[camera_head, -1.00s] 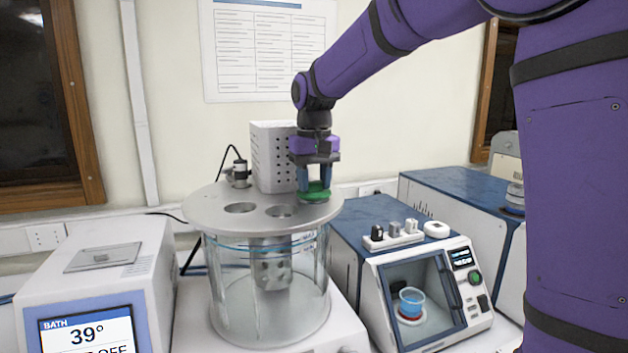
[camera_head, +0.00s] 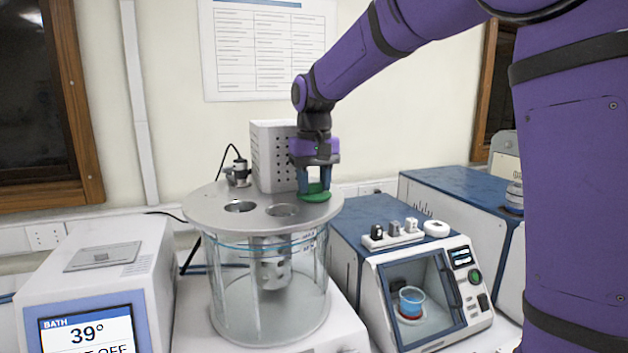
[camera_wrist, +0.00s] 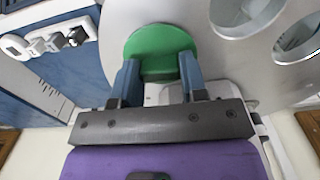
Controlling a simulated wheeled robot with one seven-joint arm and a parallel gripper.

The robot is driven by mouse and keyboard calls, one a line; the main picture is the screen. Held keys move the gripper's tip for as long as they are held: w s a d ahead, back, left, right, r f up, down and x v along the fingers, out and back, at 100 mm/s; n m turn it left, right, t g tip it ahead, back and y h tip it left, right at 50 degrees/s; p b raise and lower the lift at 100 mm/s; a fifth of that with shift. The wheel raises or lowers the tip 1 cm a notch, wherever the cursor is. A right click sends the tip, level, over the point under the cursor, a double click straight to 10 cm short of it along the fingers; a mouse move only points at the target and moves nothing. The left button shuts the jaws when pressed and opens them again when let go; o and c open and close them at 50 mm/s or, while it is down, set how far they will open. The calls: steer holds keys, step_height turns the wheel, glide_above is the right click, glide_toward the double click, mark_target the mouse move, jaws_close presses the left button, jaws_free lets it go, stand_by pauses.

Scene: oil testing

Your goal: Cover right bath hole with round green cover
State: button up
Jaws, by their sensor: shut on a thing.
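The cover looks flat and level on or just above the lid. Two open bath holes show to its left, a middle one (camera_head: 282,210) and a left one (camera_head: 240,207). Any hole under the cover is hidden.
A white perforated box (camera_head: 272,155) stands behind the holes on the lid. A black-and-metal fitting (camera_head: 240,172) is at the lid's back left. A blue-topped device (camera_head: 372,212) with small items on top stands right of the glass bath (camera_head: 232,290).

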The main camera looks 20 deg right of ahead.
mark_target(314, 183)
steer(key=shift+f, duration=0.3)
steer(key=o, duration=0.6)
step_height(314, 183, up, 11)
steer(key=shift+r, duration=0.1)
stand_by(1.0)
stand_by(0.4)
